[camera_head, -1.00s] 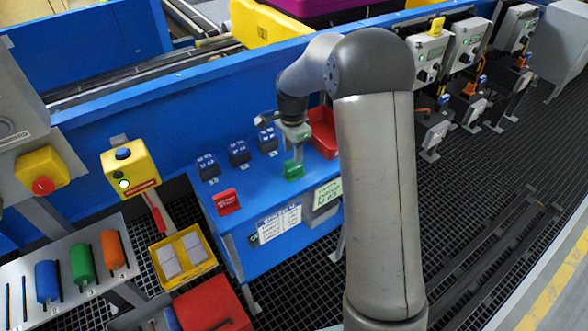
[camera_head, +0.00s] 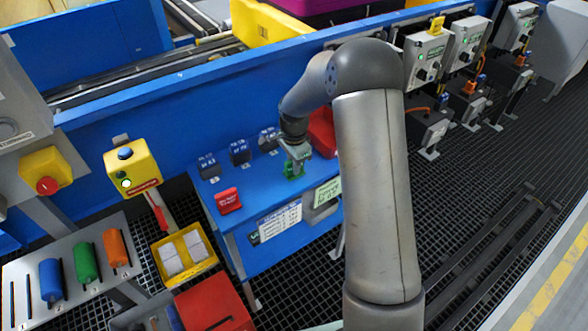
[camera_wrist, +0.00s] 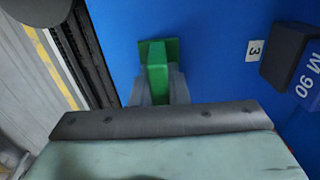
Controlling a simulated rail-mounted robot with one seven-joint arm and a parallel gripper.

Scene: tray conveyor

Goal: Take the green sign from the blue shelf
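The green sign (camera_head: 289,172) stands on the blue shelf (camera_head: 262,186), near its right part. My gripper (camera_head: 294,165) is down at the sign from above and hides part of it. In the wrist view the green sign (camera_wrist: 157,62) lies between the two grey fingers of my gripper (camera_wrist: 159,90), one on each side. I cannot tell whether the fingers press on it. The sign's front face is not readable here.
A red sign (camera_head: 229,201) stands at the shelf's front left. Several dark blocks, one of them (camera_head: 239,152), stand along the back. A red bin (camera_head: 322,132) is just behind my gripper to the right. A yellow button box (camera_head: 132,168) stands left of the shelf.

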